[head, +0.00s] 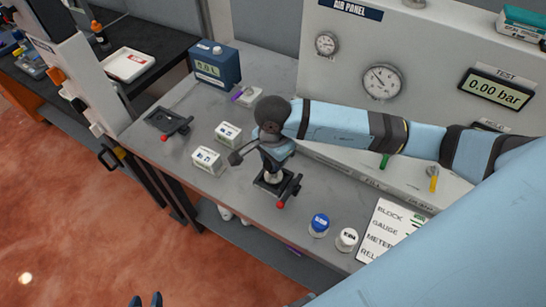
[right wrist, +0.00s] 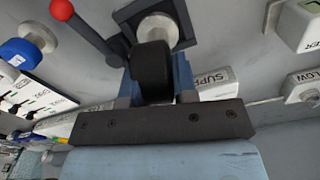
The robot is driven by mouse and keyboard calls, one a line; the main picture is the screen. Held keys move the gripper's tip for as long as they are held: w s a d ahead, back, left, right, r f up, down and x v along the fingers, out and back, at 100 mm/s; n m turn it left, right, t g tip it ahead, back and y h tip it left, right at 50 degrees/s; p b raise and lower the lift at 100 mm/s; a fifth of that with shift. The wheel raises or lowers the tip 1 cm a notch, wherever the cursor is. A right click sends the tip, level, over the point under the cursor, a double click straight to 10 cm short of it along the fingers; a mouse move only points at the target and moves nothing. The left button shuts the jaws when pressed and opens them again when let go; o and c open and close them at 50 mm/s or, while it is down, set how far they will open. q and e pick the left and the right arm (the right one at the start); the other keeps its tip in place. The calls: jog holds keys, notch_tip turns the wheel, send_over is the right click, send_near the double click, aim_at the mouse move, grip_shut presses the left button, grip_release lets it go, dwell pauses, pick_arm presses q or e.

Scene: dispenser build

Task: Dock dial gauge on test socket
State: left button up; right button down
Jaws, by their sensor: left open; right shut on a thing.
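My right gripper (head: 274,163) points down over a dark square socket plate (head: 263,187) with a red-knobbed lever (head: 288,192). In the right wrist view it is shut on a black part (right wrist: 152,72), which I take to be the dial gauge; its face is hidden. A pale metal disc (right wrist: 158,28) sits in the socket plate (right wrist: 183,22) close beyond the black part. I cannot tell whether they touch. A second dark socket plate (head: 160,119) with a red-knobbed lever stands empty further left. My left gripper (head: 147,299) is open and empty at the bottom edge.
White labelled boxes (head: 228,133) (head: 207,160) stand left of my right gripper. A blue meter (head: 214,68) stands behind. Blue-capped (head: 319,225) and white-capped (head: 346,240) jars are near the front edge. The air panel's display (head: 495,90) reads 0.00 bar.

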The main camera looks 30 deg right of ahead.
dwell(0.4)
jog(key=shift+b, duration=0.3)
jog(key=shift+b, duration=0.3)
dwell(0.7)
jog(key=shift+f+b, duration=0.6)
jog(key=shift+f, duration=0.05)
jog(key=c, duration=1.2)
grip_release()
jog(key=shift+r, duration=0.1)
jog(key=shift+r+p, duration=0.85)
jog(key=shift+r, duration=0.7)
jog(key=shift+r+p, duration=1.6)
jog(key=shift+r, duration=2.3)
